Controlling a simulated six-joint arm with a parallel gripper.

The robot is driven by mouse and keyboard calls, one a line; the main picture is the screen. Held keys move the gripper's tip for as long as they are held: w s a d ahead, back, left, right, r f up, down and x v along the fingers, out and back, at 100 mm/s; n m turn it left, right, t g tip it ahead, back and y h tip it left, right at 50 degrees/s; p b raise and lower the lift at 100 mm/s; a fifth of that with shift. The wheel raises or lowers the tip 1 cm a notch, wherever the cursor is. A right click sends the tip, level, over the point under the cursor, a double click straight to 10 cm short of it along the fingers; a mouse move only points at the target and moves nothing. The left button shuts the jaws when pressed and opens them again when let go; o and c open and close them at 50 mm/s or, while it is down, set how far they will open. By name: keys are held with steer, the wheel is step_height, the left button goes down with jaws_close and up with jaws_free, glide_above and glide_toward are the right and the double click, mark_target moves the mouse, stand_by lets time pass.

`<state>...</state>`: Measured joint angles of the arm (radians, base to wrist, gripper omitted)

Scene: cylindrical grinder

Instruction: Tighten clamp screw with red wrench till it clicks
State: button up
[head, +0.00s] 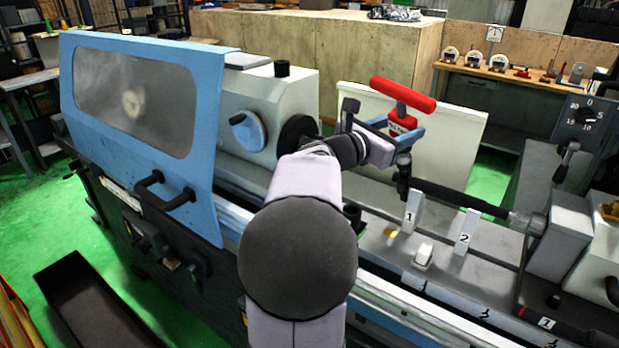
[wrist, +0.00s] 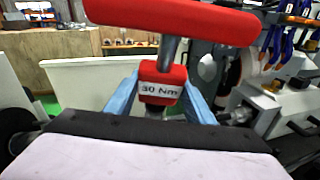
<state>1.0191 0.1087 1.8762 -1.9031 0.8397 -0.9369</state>
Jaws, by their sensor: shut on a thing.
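The red wrench (head: 402,94) has a T-shaped red handle, a metal shaft and a red body. In the wrist view the wrench handle (wrist: 175,20) crosses the top, and its red body carries a label reading 30 Nm. My gripper (head: 404,130) has blue fingers and is shut on the red body, holding the wrench upright above the machine bed. The fingers also show on both sides of the body in the wrist view (wrist: 163,92). I cannot make out the clamp screw; a dark clamp-like part (head: 404,172) sits just below the gripper.
A dark bar (head: 455,197) runs right from there to the tailstock (head: 556,235). White markers 1 (head: 412,212) and 2 (head: 467,232) stand on the bed. A blue guard (head: 145,110) is at left, a white panel (head: 455,130) behind. A bench with gauges (head: 500,70) is farther back.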

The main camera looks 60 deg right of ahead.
steer(key=shift+s+n+t+h+b, duration=0.15)
steer(key=shift+n+t+h+b, duration=0.15)
steer(key=shift+n+t+b, duration=2.65)
steer(key=shift+d+f+m+g+b, duration=0.15)
steer(key=shift+f+m+g+b, duration=0.15)
steer(key=shift+b, duration=0.25)
steer(key=shift+r, duration=0.1)
steer(key=shift+d+f+b, duration=0.25)
steer(key=shift+f+b, duration=0.35)
steer(key=shift+b, duration=0.1)
steer(key=shift+d+f+b, duration=0.25)
steer(key=shift+f+b, duration=0.35)
steer(key=shift+b, duration=0.15)
steer(key=shift+d+f+b, duration=0.25)
steer(key=shift+f+b, duration=0.35)
steer(key=shift+b, duration=0.1)
steer(key=shift+w+r+m+g+p, duration=0.1)
steer(key=shift+w+m+g+p, duration=0.1)
steer(key=shift+m+g+p, duration=1.65)
